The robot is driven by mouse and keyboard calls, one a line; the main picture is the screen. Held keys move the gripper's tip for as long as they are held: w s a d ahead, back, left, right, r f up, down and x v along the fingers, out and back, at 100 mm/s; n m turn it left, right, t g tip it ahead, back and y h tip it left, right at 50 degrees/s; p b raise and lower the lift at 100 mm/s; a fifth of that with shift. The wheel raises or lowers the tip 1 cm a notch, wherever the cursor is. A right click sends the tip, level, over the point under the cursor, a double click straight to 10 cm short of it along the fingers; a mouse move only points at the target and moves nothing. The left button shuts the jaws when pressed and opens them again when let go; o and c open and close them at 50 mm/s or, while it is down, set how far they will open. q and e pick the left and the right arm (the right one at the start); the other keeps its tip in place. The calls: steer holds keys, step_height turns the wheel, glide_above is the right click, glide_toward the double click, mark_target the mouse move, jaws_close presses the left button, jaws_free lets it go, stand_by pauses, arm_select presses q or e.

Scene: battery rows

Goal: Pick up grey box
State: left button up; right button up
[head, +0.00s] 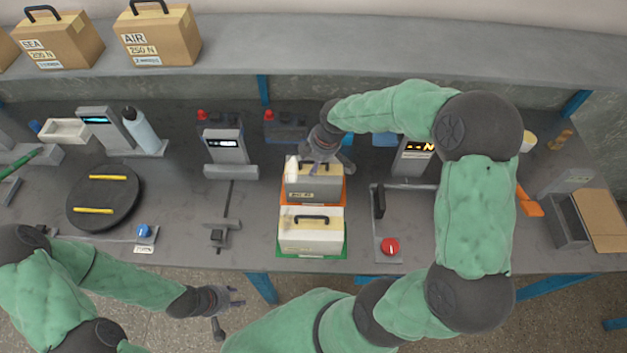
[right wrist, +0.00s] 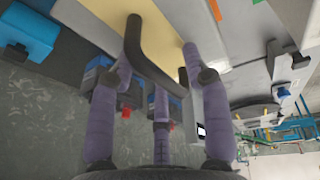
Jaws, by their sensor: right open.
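The grey box (head: 317,190) stands on an orange mat (head: 344,197) near the middle of the bench. My right gripper (head: 320,165) is open just over its top and partly hides its lid and handle. In the right wrist view, a dark handle (right wrist: 141,50) passes among the open purple fingers (right wrist: 158,85), above a tan and grey top. Whether the fingers touch the handle I cannot tell. My left gripper (head: 229,306) is low at the left, in front of the bench, away from the box, with its fingers spread and empty.
A cream box (head: 311,238) with a dark handle stands on a green mat (head: 283,252) just in front. A device with a lit screen (head: 226,146) is to the left, and a panel with a red knob (head: 390,246) is to the right. Cardboard boxes (head: 160,38) line the back shelf.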

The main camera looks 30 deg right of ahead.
jaws_close()
steer(key=shift+w+r, duration=0.1)
steer(key=shift+r, duration=0.05)
